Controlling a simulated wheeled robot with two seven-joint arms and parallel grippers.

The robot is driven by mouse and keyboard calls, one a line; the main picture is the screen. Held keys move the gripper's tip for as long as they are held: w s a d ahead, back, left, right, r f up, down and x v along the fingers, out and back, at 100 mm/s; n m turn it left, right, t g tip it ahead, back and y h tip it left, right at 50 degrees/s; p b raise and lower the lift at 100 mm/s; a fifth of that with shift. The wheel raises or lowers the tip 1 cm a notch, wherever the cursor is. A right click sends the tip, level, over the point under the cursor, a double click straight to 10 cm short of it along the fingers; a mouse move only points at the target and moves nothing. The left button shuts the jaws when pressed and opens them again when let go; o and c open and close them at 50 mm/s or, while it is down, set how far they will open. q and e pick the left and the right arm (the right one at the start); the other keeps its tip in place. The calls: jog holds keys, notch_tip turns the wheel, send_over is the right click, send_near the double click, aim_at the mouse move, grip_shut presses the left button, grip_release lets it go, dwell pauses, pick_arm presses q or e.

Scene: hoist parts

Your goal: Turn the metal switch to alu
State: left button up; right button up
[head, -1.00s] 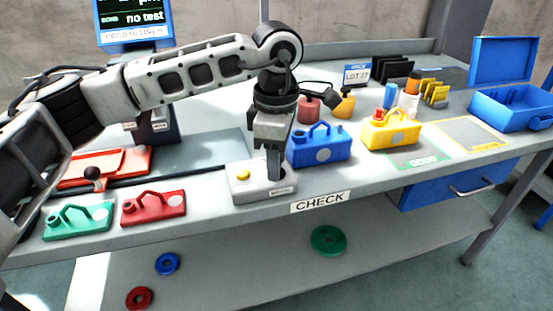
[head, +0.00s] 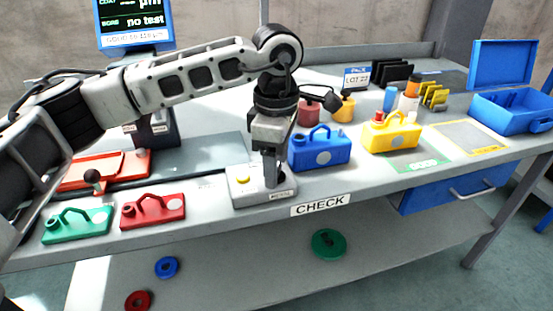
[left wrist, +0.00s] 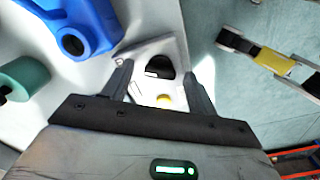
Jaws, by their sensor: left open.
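My left gripper (head: 271,184) points down over the right part of the box, hiding most of the knob in the head view. In the wrist view its open fingers (left wrist: 158,72) stand on either side of the knob; contact cannot be told. My right gripper is not in view.
A blue part (head: 320,150) stands close right of the box; a yellow part (head: 391,134) is farther right. Red (head: 152,209) and green (head: 77,223) parts lie left. A screen (head: 134,22) stands at the back left. A CHECK label (head: 320,204) marks the front edge.

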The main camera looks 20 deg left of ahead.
pick_arm(q)
jog(key=shift+r, duration=0.1)
notch_tip(320, 180, up, 16)
jog(key=p, duration=0.1)
jog(key=shift+p, duration=0.3)
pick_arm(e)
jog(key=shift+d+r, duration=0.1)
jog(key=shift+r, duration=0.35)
